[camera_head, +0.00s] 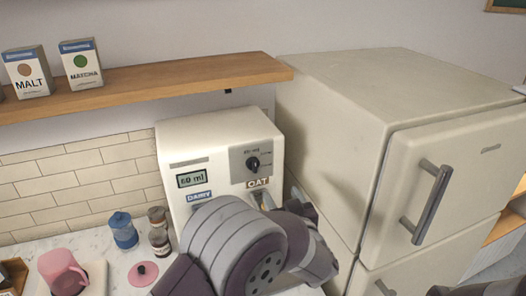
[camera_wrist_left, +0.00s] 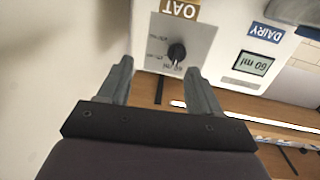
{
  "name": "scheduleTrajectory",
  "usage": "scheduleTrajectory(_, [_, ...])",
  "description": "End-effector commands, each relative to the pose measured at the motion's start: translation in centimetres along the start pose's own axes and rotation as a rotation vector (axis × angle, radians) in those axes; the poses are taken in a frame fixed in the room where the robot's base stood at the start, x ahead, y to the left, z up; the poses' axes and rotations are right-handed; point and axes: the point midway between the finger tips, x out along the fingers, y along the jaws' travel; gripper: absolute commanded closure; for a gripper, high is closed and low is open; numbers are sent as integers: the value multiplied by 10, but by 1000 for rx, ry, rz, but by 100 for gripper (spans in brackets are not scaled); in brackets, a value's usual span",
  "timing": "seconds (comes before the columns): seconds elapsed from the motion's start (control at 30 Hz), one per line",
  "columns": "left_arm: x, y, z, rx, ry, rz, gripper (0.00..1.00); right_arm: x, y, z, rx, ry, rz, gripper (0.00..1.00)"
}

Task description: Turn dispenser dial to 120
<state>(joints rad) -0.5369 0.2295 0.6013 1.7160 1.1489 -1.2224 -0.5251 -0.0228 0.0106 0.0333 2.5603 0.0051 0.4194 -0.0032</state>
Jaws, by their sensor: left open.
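The cream dispenser (camera_head: 215,135) stands on the counter, left of the fridge. Its black dial (camera_head: 252,163) sits on a grey plate above the OAT label (camera_head: 258,183). Small volume marks surround the dial; most are too small to read. The display (camera_head: 192,178) reads 60 ml. In the left wrist view, upside down, the dial (camera_wrist_left: 177,53) and display (camera_wrist_left: 251,63) show too. My left gripper (camera_wrist_left: 158,70) is open and empty, its fingers spread before the dial plate, apart from the dial. My right gripper is not in view.
The fridge (camera_head: 385,110) stands close on the right. A wooden shelf (camera_head: 150,85) with MALT (camera_head: 28,72) and MATCHA (camera_head: 81,67) boxes hangs above. A blue jar (camera_head: 123,231), a brown jar (camera_head: 159,232) and a pink cup (camera_head: 62,272) stand to the left.

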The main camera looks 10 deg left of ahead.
Motion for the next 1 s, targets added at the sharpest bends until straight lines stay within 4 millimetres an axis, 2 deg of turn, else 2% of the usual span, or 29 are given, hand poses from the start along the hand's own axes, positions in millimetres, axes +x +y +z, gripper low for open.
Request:
scheduleTrajectory(0.07, [-2, -7, -11, 9, 48, -68, 36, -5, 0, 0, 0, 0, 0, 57])
scheduleTrajectory(0.17, [9, -13, -16, 14, 69, -102, 36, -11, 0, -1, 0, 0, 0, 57])
scheduleTrajectory(0.4, [70, -20, -23, 12, 67, -103, 36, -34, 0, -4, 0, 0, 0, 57])
scheduleTrajectory(0.6, [109, -22, -24, 10, 68, -99, 36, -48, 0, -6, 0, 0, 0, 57])
scheduleTrajectory(0.77, [121, -23, -22, 10, 67, -97, 36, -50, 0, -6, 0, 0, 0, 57])
scheduleTrajectory(1.0, [122, -23, -21, 10, 68, -96, 36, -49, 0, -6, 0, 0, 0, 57])
